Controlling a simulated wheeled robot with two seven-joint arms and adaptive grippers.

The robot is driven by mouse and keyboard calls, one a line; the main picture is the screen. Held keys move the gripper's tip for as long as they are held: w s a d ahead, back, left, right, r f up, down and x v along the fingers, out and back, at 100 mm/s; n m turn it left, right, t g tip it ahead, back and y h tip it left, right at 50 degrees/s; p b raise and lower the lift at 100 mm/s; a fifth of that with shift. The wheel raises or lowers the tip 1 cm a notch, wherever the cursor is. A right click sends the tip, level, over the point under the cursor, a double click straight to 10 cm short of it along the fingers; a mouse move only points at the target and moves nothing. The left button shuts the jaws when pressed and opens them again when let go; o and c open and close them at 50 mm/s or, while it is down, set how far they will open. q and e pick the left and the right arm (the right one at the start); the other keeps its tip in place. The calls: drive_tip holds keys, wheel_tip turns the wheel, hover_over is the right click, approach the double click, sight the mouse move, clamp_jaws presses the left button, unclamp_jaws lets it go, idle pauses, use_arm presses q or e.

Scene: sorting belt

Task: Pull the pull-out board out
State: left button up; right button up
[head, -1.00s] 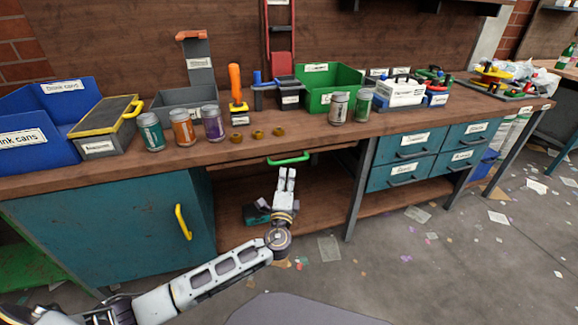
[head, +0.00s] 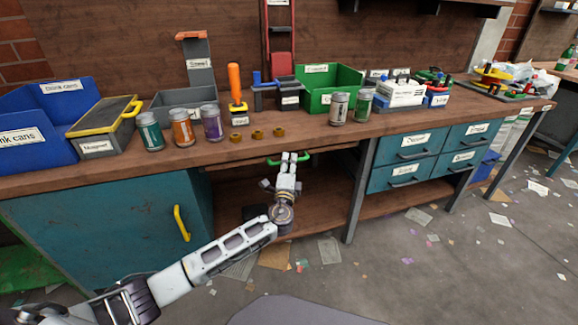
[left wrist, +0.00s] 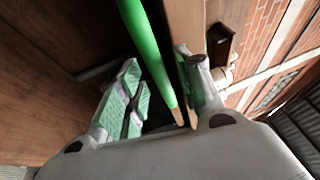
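The pull-out board (head: 332,149) sits under the worktop, with a green bar handle (head: 273,161) on its front edge. My left gripper (head: 289,157) is at this handle, hiding its middle in the head view. In the left wrist view the green handle (left wrist: 147,48) runs between the two fingers of my left gripper (left wrist: 160,92). The fingers stand apart, with a visible gap between the handle and the left finger's pads. The board's brown front edge (left wrist: 184,22) shows beyond the handle. My right gripper is in neither view.
Several jars and small brass parts stand on the worktop (head: 310,137) above the board. A teal cabinet (head: 110,225) with a yellow handle is at the left, and teal drawers (head: 406,173) are at the right. The floor in front has scattered paper scraps.

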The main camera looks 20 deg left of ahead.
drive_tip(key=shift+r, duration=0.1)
use_arm(q)
clamp_jaws()
idle(0.3)
drive_tip(key=shift+s+d, duration=0.1)
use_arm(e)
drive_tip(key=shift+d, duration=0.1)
